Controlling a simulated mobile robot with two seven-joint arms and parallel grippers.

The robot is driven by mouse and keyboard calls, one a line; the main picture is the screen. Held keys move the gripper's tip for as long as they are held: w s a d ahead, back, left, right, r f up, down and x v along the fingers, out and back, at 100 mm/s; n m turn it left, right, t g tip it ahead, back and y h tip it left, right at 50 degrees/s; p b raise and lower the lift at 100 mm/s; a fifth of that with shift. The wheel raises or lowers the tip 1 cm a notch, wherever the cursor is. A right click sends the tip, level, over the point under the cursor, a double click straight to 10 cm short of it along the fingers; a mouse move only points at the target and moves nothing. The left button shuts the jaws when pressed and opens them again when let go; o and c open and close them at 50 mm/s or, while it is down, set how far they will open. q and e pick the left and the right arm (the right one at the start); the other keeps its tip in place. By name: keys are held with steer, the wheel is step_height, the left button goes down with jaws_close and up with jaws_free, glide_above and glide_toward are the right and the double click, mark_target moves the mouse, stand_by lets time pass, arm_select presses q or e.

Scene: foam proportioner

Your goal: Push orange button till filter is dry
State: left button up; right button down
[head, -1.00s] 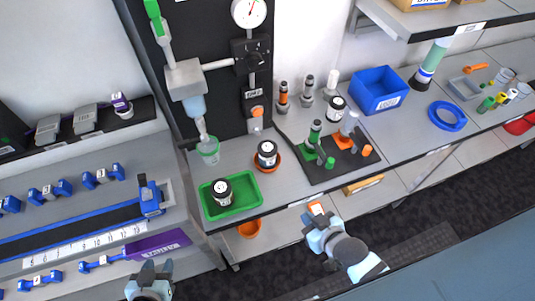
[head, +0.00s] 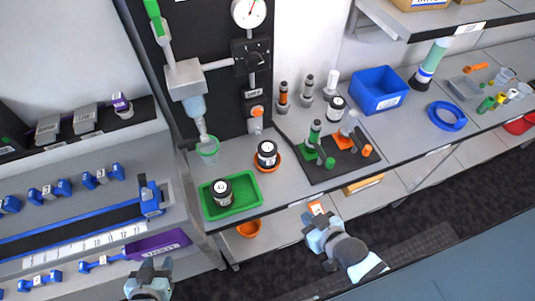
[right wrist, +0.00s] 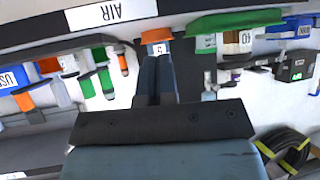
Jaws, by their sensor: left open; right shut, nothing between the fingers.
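A small orange button-like part (head: 257,111) sits on the front of the dark upright panel, below a small white label. To its left, a clear light-blue housing (head: 195,106) hangs under a grey block, its spout above a green-rimmed clear cup (head: 208,149); I cannot tell whether a filter inside is wet. My right gripper (head: 315,218) is shut and empty in front of the bench, well below the button. In the right wrist view its fingers (right wrist: 157,62) point at an orange-topped item with a white label (right wrist: 157,42). My left gripper (head: 150,266) is open and empty at lower left.
The bench holds a green tray (head: 240,207) with a jar, another jar (head: 267,155) on an orange dish, a dark mat (head: 325,176) with bottles, and a blue bin (head: 379,90). A round gauge (head: 248,11) tops the panel. Floor space lies before the bench.

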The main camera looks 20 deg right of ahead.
mark_target(258, 112)
arm_select(q)
steer(key=shift+s+f, duration=0.15)
steer(key=shift+s, duration=0.15)
arm_select(e)
steer(key=w+a+r+m+y+b, duration=0.1)
steer(key=w+m, duration=0.2)
steer(key=w+m+y+b, duration=0.1)
steer(key=w+m+y, duration=0.1)
steer(key=w+m, duration=0.1)
steer(key=w+a+r+m+y+b, duration=0.1)
steer(key=w+m, duration=0.2)
steer(key=w, duration=0.1)
steer(key=shift+w+a+r+m, duration=0.2)
steer(key=shift+a+r+m, duration=0.1)
arm_select(q)
steer(key=f+b, duration=0.1)
steer(key=f, duration=0.1)
steer(key=d+f+b, duration=0.1)
steer(key=f, duration=0.1)
steer(key=shift+w+f, duration=0.2)
steer(key=shift+f, duration=0.2)
arm_select(e)
steer(key=w+r+m+y, duration=0.5)
steer(key=w+r+m, duration=0.3)
steer(key=m, duration=0.2)
steer(key=shift+w+a+t+y, duration=0.3)
steer(key=shift+a+y, duration=0.1)
arm_select(q)
steer(key=shift+b, duration=0.3)
